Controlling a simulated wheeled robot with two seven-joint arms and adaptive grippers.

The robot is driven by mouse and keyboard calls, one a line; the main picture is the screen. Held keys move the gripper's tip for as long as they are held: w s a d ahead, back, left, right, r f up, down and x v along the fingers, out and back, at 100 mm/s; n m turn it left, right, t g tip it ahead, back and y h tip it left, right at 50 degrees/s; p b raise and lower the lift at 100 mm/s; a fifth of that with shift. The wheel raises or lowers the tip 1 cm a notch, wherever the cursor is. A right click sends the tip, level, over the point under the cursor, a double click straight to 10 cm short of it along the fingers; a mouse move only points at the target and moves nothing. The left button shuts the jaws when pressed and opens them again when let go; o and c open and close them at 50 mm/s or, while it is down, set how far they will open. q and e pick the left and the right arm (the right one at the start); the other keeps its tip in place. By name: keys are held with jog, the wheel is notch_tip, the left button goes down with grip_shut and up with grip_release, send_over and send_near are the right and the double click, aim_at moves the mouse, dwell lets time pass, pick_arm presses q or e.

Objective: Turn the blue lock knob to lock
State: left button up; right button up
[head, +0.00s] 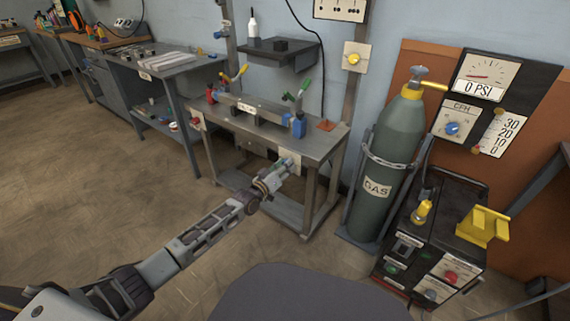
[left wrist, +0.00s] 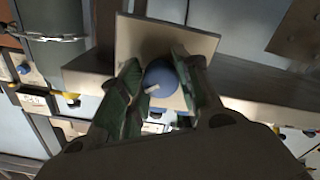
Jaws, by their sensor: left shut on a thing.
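The blue lock knob (left wrist: 162,78) shows in the left wrist view, with a pale pointer mark toward its lower left. It sits in front of a beige plate (left wrist: 140,38) on the front edge of the metal bench (head: 235,125). My left gripper (head: 284,170) reaches this plate at the bench's right front. In the left wrist view its two green-grey fingers (left wrist: 158,88) stand on either side of the knob and are shut on it. In the head view the gripper hides the knob. My right gripper is not in view.
The bench carries a fixture with red and blue clamps (head: 299,124). A green gas cylinder (head: 393,150) stands right of the bench, beside a dark welding machine (head: 440,235). Another workbench (head: 165,62) stands at the back left. Open floor (head: 100,190) lies left of my arm.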

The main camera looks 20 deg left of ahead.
pick_arm(q)
jog(key=shift+f+m+p, duration=0.15)
jog(key=shift+m+p, duration=2.25)
jog(key=shift+m, duration=1.6)
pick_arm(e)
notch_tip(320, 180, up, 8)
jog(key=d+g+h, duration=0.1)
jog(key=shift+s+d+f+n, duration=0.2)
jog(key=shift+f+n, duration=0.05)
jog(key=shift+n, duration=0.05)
pick_arm(q)
jog(key=o, duration=1)
jog(key=shift+a, duration=0.1)
jog(key=shift+o, duration=0.2)
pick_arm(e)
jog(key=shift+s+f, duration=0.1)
pick_arm(q)
jog(key=shift+s, duration=0.1)
jog(key=v, duration=1.1)
jog(key=shift+s+a, duration=0.15)
jog(key=shift+s, duration=0.2)
